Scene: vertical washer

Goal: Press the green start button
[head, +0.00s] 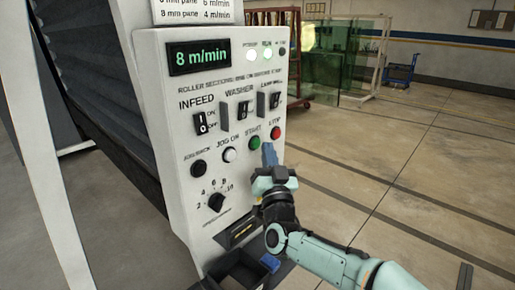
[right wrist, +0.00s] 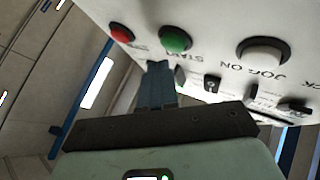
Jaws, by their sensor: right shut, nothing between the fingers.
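In the right wrist view, the green button (right wrist: 175,40) and red button (right wrist: 122,33) both show beyond the shut fingertips (right wrist: 159,66). The tips appear apart from the green button; panel contact cannot be told. My left gripper is not in view.
The control panel (head: 180,135) also carries a white jog button (head: 229,155), a black button (head: 198,168), a speed dial (head: 216,202) and rocker switches (head: 201,123). The display (head: 199,56) reads 8 m/min. Open floor (head: 400,190) lies to the right.

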